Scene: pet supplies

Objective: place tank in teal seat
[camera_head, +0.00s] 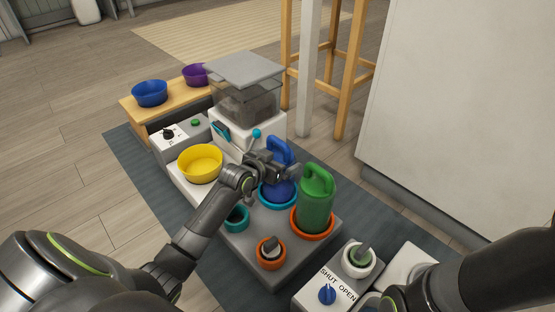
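A blue tank (281,193) with a handle on top stands upright at the teal ring seat (264,203) on the grey platform. Its base appears to be within the ring. My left gripper (288,172) is at the blue tank's upper part, in front of its handle, and hides the middle of the tank. Whether its fingers are closed on the tank does not show. A green tank (315,205) stands in the orange seat (299,231) to the right. My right arm enters at the lower right; its gripper is out of view.
A smaller teal ring (237,222) and an orange ring with a nozzle (271,258) are at the platform's front. A yellow bowl (200,161) and a hopper dispenser (249,105) stand behind. A SHUT/OPEN knob box (327,294) is at the lower right.

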